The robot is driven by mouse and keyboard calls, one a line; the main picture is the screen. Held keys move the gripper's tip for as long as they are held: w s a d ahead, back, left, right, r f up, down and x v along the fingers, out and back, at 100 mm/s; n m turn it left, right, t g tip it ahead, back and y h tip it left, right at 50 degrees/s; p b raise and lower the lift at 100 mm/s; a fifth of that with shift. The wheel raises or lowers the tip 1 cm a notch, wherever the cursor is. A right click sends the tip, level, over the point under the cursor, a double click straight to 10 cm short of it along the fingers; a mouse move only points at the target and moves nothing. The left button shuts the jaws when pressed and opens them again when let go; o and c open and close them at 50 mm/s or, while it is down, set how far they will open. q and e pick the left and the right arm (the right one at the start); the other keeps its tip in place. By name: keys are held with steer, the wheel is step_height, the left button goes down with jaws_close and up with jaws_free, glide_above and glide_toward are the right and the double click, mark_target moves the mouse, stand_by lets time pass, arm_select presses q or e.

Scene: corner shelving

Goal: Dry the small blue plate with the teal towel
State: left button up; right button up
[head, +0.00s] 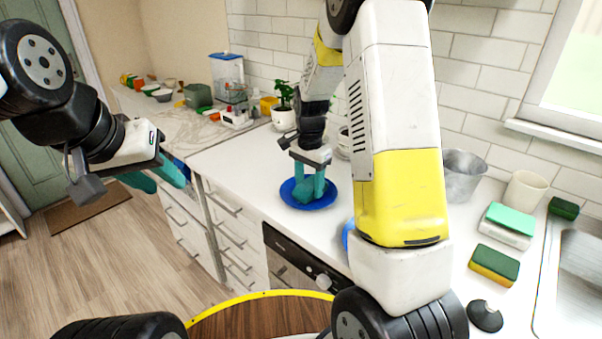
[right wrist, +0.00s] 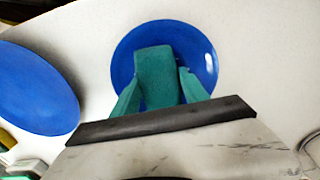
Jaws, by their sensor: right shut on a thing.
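The small blue plate (head: 312,205) lies flat on the white counter in the head view. In the right wrist view the plate (right wrist: 203,48) is under my right gripper. My right gripper (head: 309,188) points down over it, shut on the folded teal towel (right wrist: 155,72), which is between its teal fingers. The towel covers the plate's middle and appears to touch it; the exact contact is hidden. My left gripper (head: 158,178) is open and empty, out over the floor left of the counter.
A second blue plate (right wrist: 35,92) lies near the first; my right arm mostly hides it in the head view. A potted plant (head: 283,105) stands behind. Sponges (head: 494,264), a metal pot (head: 462,174) and the sink (head: 580,270) are at right.

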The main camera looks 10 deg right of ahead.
mark_target(312, 182)
steer(key=shift+s+a, duration=0.2)
steer(key=shift+a, duration=1.2)
steer(key=shift+w+d, duration=0.15)
steer(key=shift+d, duration=0.8)
steer(key=shift+w+d, duration=0.1)
steer(key=shift+d, duration=0.8)
steer(key=shift+r, duration=3.1)
steer(key=shift+r, duration=1.5)
